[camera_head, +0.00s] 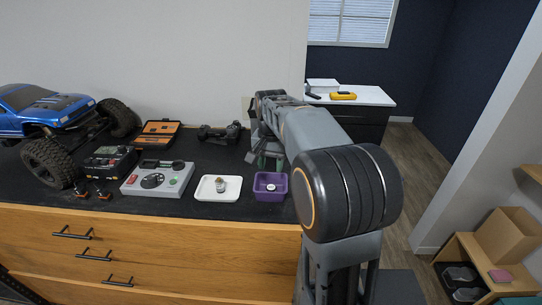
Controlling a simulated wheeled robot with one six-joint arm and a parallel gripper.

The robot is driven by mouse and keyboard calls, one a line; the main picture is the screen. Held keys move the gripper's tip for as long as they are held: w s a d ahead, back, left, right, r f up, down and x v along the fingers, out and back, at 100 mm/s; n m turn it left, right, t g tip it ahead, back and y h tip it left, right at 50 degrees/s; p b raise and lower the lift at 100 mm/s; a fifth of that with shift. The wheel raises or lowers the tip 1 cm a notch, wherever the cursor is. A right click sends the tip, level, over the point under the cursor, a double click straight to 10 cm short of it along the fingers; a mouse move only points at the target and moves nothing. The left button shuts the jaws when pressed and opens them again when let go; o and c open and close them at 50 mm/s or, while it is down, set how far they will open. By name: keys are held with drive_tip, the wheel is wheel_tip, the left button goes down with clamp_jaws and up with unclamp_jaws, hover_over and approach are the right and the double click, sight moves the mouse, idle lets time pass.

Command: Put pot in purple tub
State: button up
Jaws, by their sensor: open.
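A small greyish pot-like thing (221,185) stands in the shallow white tray (203,195) on the dark worktop; its details are too small to make out. The purple tub (270,195) is just right of the tray, near the worktop's front edge. A small white item (271,187) lies inside the tub; I cannot tell what it is. My gripper (263,163) is behind the tub, apart from the tray and the pot-like thing. Its jaws are open, and my own arm partly hides it.
Left of the tray are a grey control box (158,178), a black device (110,161) and a blue crawler (50,108) with big wheels. An open orange-lined case (159,131) and a dark controller (220,133) lie behind. Wooden drawers (150,250) are below.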

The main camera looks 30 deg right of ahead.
drive_tip(key=s+a+f+n+t, duration=0.1)
drive_tip(key=s+a+n, duration=0.3)
drive_tip(key=s, duration=0.4)
drive_tip(key=s+a+f+n+t, duration=0.2)
drive_tip(key=s+a+n+t, duration=0.1)
drive_tip(key=s, duration=0.5)
drive_tip(key=shift+s+a+f+n+t, duration=0.15)
drive_tip(key=shift+s+a+n+t, duration=0.2)
drive_tip(key=shift+a+n, duration=0.6)
drive_tip(key=shift+a+m, duration=0.25)
drive_tip(key=shift+a, duration=0.05)
idle(0.5)
